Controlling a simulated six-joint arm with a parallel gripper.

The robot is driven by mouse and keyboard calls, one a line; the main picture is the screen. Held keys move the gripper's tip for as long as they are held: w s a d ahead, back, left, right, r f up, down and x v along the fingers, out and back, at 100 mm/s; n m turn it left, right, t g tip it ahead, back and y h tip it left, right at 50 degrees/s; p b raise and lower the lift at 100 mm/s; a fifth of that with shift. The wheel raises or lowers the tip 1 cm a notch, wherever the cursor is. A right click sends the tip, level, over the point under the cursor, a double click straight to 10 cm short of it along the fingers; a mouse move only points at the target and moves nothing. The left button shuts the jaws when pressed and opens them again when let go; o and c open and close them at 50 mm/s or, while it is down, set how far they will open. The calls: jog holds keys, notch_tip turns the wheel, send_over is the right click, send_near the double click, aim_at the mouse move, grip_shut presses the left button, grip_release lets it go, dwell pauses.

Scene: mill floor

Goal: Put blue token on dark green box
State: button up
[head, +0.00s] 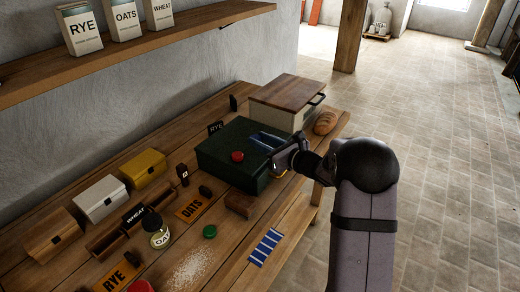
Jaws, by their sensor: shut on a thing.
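The dark green box (218,151) stands on the bench near the wall. A red round token (237,156) lies on its lid. My gripper (272,147) is over the right part of the box, shut on a blue piece (264,138) that appears to be the blue token. The gripper partly hides this piece, and I cannot tell whether it touches the lid.
A wood-lidded bread box (286,97) and a loaf (325,123) stand behind. Yellow (143,168), white (101,199) and brown (52,234) boxes, a jar (156,232), a green token (209,231) and a blue-striped cloth (266,246) are nearer.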

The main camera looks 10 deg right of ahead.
aim_at(261, 156)
jog(key=shift+f+p, duration=0.3)
jog(key=shift+f, duration=1.75)
jog(key=shift+f, duration=0.2)
jog(key=o, duration=1)
jog(key=shift+r, duration=0.1)
jog(key=shift+r, duration=0.1)
jog(key=b+v, duration=0.2)
jog(key=v, duration=1)
